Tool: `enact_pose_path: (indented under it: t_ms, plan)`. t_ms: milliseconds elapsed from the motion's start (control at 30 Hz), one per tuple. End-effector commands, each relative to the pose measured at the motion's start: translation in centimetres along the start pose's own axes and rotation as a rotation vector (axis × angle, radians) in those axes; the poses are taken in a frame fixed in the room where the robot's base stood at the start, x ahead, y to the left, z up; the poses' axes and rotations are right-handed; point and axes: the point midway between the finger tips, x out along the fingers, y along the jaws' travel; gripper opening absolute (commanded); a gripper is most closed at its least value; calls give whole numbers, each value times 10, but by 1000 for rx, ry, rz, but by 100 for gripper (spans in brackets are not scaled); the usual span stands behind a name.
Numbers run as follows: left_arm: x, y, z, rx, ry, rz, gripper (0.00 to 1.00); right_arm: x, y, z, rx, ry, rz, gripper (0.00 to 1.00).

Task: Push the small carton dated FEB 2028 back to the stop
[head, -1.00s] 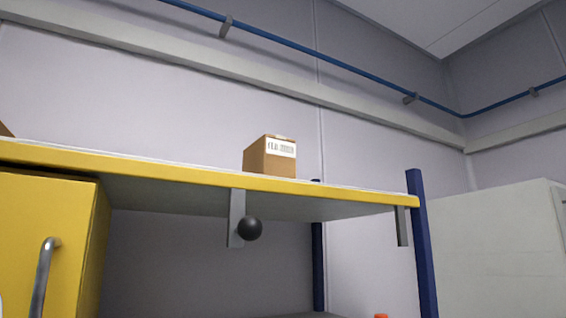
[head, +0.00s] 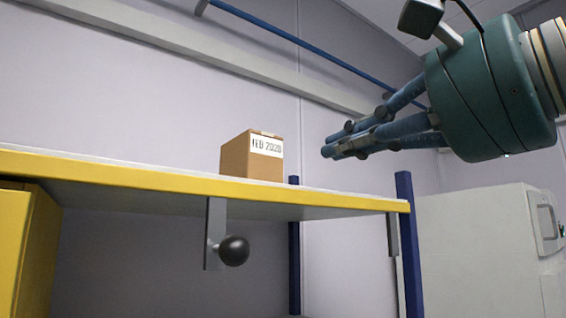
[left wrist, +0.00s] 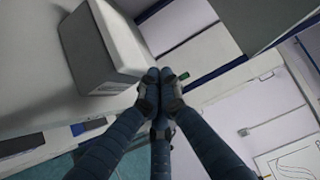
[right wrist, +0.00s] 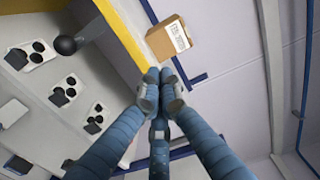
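The small brown carton (head: 235,157) stands upright on the upper shelf. Its white label reads FEB 2028. It also shows in the right wrist view (right wrist: 158,46), just beyond the fingertips. My right gripper (head: 328,149) is in the air to the right of the carton in the head view, with its fingers together and nothing between them. A gap shows between fingertips and carton there. No stop can be made out behind the carton. My left gripper (left wrist: 158,76) shows only in its wrist view, fingers together and empty, its tips close to a pale grey box-shaped thing.
The shelf has a yellow front edge (head: 130,173), and a black ball knob (head: 234,250) on a bracket is below it. A blue post (head: 408,240) supports its right end. A white cabinet (head: 470,250) stands at the right. The shelf beside the carton looks clear.

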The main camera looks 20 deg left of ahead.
Motion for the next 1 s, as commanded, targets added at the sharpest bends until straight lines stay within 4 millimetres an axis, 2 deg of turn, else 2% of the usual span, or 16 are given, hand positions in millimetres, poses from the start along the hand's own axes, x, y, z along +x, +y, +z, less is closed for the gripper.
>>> enact_pose_path:
  t_ms: [167,500,700,833,1000]
  plan:
    - [0,-5,0,0,0,0,0,17,-2,1,-6,2,1,0]
    - [1,-28,1,0,0,0,0,89,-4,2,-4,0,2,0]
    - [1,-40,1,0,0,0,0,122,-3,2,-4,0,1,0]
    - [1,-45,1,0,0,0,0,134,-3,1,-3,0,0,0]
    - [1,-46,1,0,0,0,0,138,-2,1,-4,1,-2,0]
